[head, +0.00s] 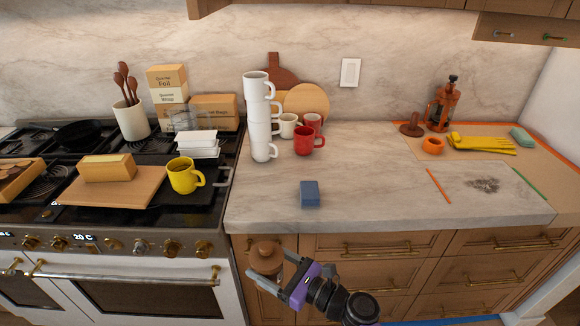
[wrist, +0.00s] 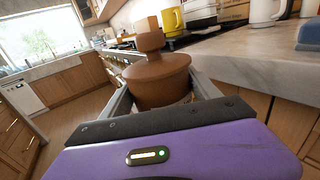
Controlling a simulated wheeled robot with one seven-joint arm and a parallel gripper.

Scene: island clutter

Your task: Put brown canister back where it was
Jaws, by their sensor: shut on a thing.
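The brown canister (head: 265,258) has a round knob on its lid. My gripper (head: 267,268) is shut on it and holds it in front of the counter's front edge, below the level of the counter top. In the wrist view the canister (wrist: 158,80) sits upright between the two fingers, its lid and knob showing and its lower part hidden by my gripper.
A blue block (head: 310,194) lies near the counter's (head: 380,205) front edge. Stacked white mugs (head: 257,120) and red mugs (head: 309,141) stand behind it. A yellow mug (head: 185,176) and a board (head: 112,187) are on the stove. The counter's front middle is mostly clear.

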